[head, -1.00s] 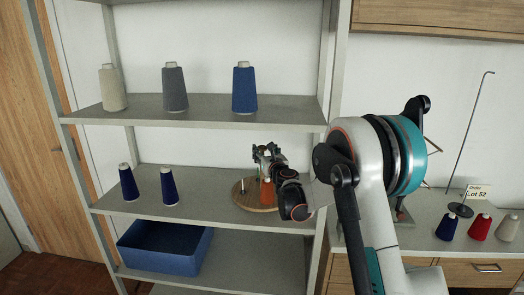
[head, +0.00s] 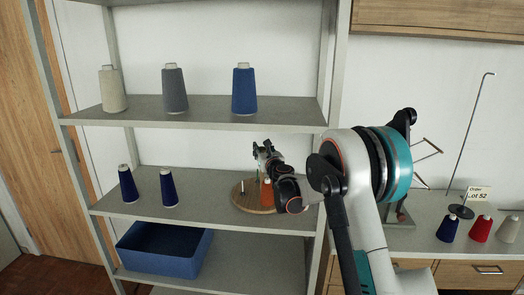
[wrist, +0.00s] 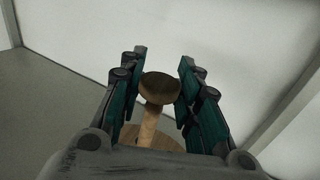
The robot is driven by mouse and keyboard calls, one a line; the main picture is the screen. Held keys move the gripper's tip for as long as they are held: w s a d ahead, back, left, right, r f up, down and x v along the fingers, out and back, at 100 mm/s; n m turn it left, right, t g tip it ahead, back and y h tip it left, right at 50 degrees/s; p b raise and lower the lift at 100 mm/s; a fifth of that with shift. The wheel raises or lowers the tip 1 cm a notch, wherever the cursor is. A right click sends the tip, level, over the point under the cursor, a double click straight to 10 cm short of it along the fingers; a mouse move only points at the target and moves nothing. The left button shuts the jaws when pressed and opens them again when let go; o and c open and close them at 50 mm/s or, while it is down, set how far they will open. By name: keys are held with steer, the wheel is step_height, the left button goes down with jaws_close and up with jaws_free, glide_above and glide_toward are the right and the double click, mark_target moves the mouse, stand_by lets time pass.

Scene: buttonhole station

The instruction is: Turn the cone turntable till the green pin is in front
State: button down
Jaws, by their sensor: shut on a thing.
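The cone turntable (head: 240,203) is a round wooden disc on the right of the middle shelf. An orange cone (head: 266,194) stands on it, partly behind my arm. A thin pin with a pale tip (head: 242,186) stands at its left; I cannot tell its colour. No green pin can be made out. In the wrist view a round wooden knob (wrist: 160,86) tops a pale post (wrist: 149,124) above the disc (wrist: 168,143). My gripper (wrist: 161,82) is shut on this knob, one finger at each side. In the head view my gripper (head: 264,153) is above the disc.
Two dark blue cones (head: 169,188) stand left on the same shelf (head: 205,205). Beige, grey and blue cones (head: 244,90) stand on the shelf above. A blue bin (head: 165,250) is below. A shelf upright (head: 327,150) is close right of my gripper.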

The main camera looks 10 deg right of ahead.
steer(key=shift+d+f+n+y, duration=0.15)
steer(key=shift+n+y, duration=0.45)
steer(key=shift+y, duration=0.3)
steer(key=shift+a+n+g+y, duration=0.2)
steer(key=shift+n+g+y, duration=0.55)
steer(key=shift+y, duration=0.75)
steer(key=c, duration=1.2)
jaws_free()
steer(key=shift+s+t, duration=0.1)
steer(key=shift+t, duration=0.15)
steer(key=v, duration=1.2)
